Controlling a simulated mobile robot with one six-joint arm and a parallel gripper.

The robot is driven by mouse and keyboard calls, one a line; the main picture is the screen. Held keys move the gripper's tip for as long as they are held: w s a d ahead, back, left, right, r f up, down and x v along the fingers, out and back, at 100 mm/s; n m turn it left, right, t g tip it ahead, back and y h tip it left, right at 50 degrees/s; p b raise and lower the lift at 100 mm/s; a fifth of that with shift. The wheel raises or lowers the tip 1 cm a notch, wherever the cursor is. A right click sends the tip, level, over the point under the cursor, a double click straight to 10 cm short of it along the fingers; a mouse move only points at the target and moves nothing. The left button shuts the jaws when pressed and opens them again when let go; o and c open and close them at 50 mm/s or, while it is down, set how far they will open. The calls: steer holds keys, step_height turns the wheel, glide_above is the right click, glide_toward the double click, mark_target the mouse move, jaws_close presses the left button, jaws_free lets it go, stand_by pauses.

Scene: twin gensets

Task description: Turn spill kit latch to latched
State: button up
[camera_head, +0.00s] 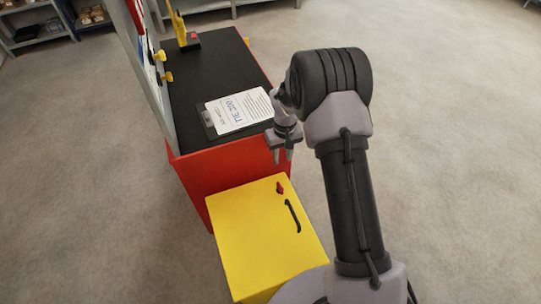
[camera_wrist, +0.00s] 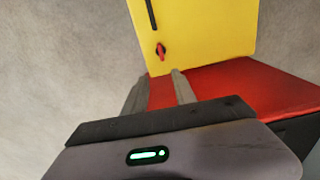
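The spill kit is a yellow box (camera_head: 258,240) standing on the floor against the red cabinet. Its red latch (camera_head: 280,188) is on the lid near the far edge, beside a black bar handle (camera_head: 293,216). In the wrist view the latch (camera_wrist: 160,50) shows on the yellow lid (camera_wrist: 205,30), beyond my fingertips. My gripper (camera_head: 282,156) hangs with its fingers pointing down, near the latch in the head view and apart from it. In the wrist view the fingers (camera_wrist: 158,76) are spread, with a gap and nothing between them.
The red cabinet (camera_head: 232,169) with a black top (camera_head: 200,90) stands behind the box. A clipboard with paper (camera_head: 238,112) lies on it near my gripper. A yellow and black device (camera_head: 186,38) stands further back. Grey floor is free on the right.

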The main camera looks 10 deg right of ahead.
mark_target(280, 186)
steer(key=f+b, duration=0.2)
steer(key=f, duration=0.7)
steer(key=f+b, duration=0.3)
steer(key=f, duration=0.6)
steer(key=shift+s+a+f, duration=0.15)
steer(key=shift+a+f, duration=0.05)
steer(key=shift+f, duration=0.2)
jaws_close()
